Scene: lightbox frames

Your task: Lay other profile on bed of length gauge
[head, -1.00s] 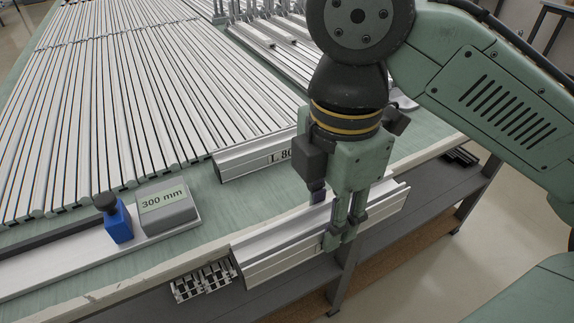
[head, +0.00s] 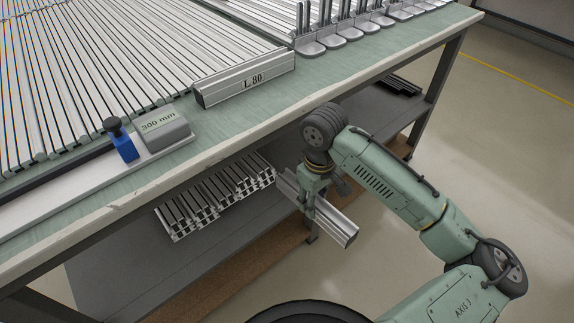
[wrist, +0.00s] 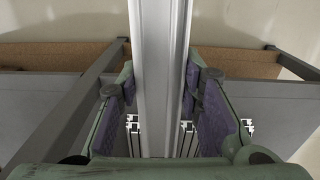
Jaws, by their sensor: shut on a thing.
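My gripper (head: 309,198) is shut on an aluminium profile (head: 335,224), held in the air in front of the workbench, beside the lower shelf. In the wrist view the profile (wrist: 159,60) runs lengthwise between the two finger pads. Another profile marked L 80 (head: 245,84) lies on the bench top near its front edge. The length gauge has a pale flat bed (head: 60,232), a blue clamp with a black knob (head: 122,142) and a grey block marked 300 mm (head: 163,131). The left end of the gauge lies outside the picture.
The bench's front edge (head: 150,192) lies between my gripper and the gauge. Many long profiles cover the back of the bench. A row of grey stands with upright pins (head: 330,42) is at the back right. Short profiles (head: 215,194) are stacked on the lower shelf. The floor at right is free.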

